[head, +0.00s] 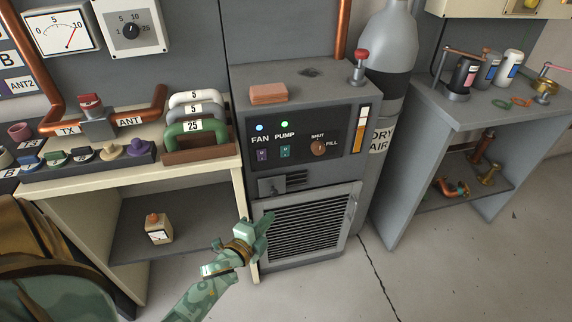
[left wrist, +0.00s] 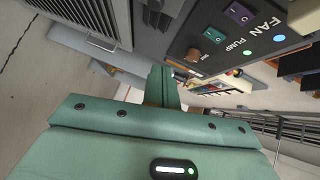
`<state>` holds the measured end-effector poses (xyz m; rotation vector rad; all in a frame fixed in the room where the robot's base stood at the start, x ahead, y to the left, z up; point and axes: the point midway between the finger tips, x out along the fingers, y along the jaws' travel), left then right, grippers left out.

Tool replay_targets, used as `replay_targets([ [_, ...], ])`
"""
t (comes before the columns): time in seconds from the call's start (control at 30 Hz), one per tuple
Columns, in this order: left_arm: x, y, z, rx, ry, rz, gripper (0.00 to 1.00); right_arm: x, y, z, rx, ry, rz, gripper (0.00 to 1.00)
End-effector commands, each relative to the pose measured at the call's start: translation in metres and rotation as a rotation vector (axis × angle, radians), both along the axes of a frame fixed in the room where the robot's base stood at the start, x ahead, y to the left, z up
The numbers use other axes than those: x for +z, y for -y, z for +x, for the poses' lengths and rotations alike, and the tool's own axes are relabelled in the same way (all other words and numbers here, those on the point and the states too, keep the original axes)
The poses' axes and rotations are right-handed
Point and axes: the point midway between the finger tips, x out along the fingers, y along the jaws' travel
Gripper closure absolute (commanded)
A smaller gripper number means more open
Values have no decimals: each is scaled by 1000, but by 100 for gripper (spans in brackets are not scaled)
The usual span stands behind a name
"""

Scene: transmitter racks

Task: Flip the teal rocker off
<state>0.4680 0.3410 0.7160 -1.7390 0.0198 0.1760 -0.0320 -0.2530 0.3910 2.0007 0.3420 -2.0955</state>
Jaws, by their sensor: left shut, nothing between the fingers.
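The teal rocker (head: 285,152) sits under the PUMP label on the dark panel of the grey cabinet. It also shows in the left wrist view (left wrist: 214,35), where the panel appears turned over. The lamp above PUMP (head: 284,125) is lit pale. I cannot tell the rocker's tilt for certain. My left gripper (head: 266,221) is shut and empty, below the panel and in front of the louvred grille, apart from the rocker. Its fingers show in the left wrist view (left wrist: 162,86). My right gripper is not in view.
A purple rocker (head: 262,155) under FAN, with a blue lamp (head: 259,127), sits just left of the teal one. A brown SHUT/FILL knob (head: 318,148) is to its right. The louvred grille (head: 305,225) lies below. A pinkish block (head: 268,93) rests on the cabinet top.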

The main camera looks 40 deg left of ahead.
Motion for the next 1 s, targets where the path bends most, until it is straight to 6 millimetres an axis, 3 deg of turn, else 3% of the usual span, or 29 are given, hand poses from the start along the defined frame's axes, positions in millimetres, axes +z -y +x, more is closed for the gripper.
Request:
replay_targets([
  [0.1, 51, -13, 18, -14, 136, 181, 100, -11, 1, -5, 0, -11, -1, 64],
  [0.23, 77, -17, 22, -17, 192, 270, 100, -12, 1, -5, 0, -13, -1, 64],
  [0.67, 80, -18, 30, -18, 195, 273, 100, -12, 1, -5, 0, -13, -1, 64],
  [1.0, 83, -23, 94, -18, 194, 272, 100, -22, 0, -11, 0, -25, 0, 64],
])
